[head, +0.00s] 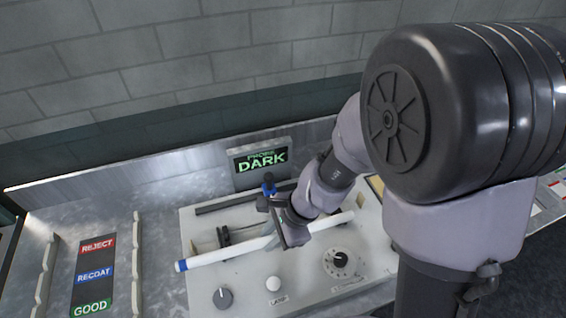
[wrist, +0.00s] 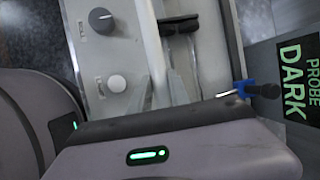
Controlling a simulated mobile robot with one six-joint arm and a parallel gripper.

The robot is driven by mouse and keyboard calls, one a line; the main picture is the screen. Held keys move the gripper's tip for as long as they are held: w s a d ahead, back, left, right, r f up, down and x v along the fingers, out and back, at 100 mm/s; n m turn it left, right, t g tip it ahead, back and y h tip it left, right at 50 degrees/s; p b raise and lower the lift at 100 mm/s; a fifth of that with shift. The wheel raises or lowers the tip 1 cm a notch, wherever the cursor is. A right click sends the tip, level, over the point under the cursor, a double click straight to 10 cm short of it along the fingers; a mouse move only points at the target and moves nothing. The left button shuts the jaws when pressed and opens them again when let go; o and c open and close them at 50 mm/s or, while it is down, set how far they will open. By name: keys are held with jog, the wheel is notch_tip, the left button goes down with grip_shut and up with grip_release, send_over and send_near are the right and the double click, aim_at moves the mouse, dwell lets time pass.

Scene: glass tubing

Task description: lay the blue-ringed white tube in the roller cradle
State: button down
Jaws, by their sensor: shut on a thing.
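The white tube (head: 225,254) has a blue ring near its left end. It slants across the front of the test box, its right end beyond my gripper. My gripper (head: 283,236) is shut on the tube near its middle. In the wrist view the tube (wrist: 153,45) runs from the top edge down to my gripper (wrist: 162,95). The roller cradle, seen as dark rollers (head: 238,235) on the box top, lies just behind the tube in the head view. The rollers (wrist: 180,24) show beside the tube in the wrist view. I cannot tell whether the tube touches them.
A lit sign reading PROBE DARK (head: 261,161) stands behind the box. A blue-topped probe (head: 268,185) stands near my gripper. Knobs (head: 222,298) and a dial (head: 340,262) sit on the box front. A rack labelled REJECT, RECOAT, GOOD (head: 94,274) is at left.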

jog(key=w+d, duration=0.1)
jog(key=w, duration=0.1)
jog(key=w+d, duration=0.1)
jog(key=w, duration=0.2)
jog(key=w+d+f, duration=0.1)
jog(key=w, duration=0.1)
jog(key=shift+w+d+p, duration=0.15)
jog(key=shift+w+p, duration=0.15)
notch_tip(320, 180, down, 4)
jog(key=shift+r+b, duration=0.2)
jog(key=shift+b, duration=0.55)
jog(key=shift+r, duration=0.15)
jog(key=c, duration=1.2)
grip_release()
jog(key=shift+c, duration=0.2)
